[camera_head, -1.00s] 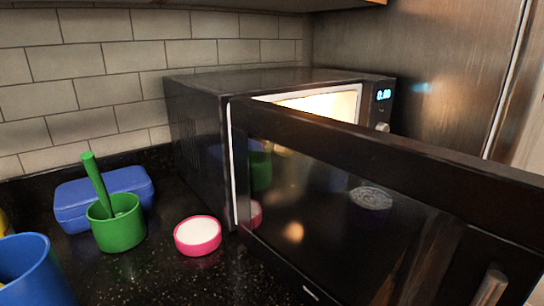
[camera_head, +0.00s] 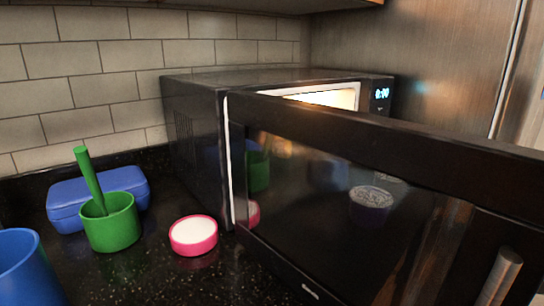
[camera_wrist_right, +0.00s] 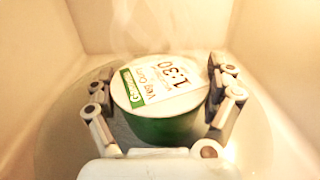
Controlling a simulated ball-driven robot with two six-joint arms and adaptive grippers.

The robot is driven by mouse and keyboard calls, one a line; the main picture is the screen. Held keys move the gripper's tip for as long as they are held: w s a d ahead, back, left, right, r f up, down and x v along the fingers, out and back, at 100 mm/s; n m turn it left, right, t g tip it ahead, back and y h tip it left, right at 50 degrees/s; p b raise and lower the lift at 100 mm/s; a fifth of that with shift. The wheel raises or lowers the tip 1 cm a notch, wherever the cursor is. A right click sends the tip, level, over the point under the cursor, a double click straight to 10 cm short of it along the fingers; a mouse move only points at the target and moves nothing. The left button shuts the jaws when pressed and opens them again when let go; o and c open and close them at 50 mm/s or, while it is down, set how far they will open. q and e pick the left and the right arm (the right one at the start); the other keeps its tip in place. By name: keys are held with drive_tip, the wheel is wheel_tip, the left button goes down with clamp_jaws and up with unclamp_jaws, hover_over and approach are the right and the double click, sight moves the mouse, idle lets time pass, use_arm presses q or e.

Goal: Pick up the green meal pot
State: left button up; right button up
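The green meal pot (camera_wrist_right: 168,128) is in the right wrist view. It stands upright on a round plate (camera_wrist_right: 55,145) inside the lit microwave. Its white lid label (camera_wrist_right: 160,80) carries printed text, and faint steam rises above it. My right gripper (camera_wrist_right: 162,90) has one finger on each side of the pot. The fingers look spread, with a slim gap to the pot's sides; firm contact does not show. The head view shows neither the pot directly nor my grippers. The microwave (camera_head: 198,155) has its door (camera_head: 330,200) swung open towards me.
A green cup (camera_head: 112,230) with a green stick stands left of the microwave. Beside it are a blue box (camera_head: 66,205), a pink-rimmed round container (camera_head: 195,245) and a blue cup (camera_head: 22,270). The open door fills the right side. The microwave walls (camera_wrist_right: 275,40) surround my right gripper.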

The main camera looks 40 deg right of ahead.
drive_tip(key=c, duration=0.7)
drive_tip(key=shift+r, duration=0.1)
drive_tip(key=shift+c, duration=0.2)
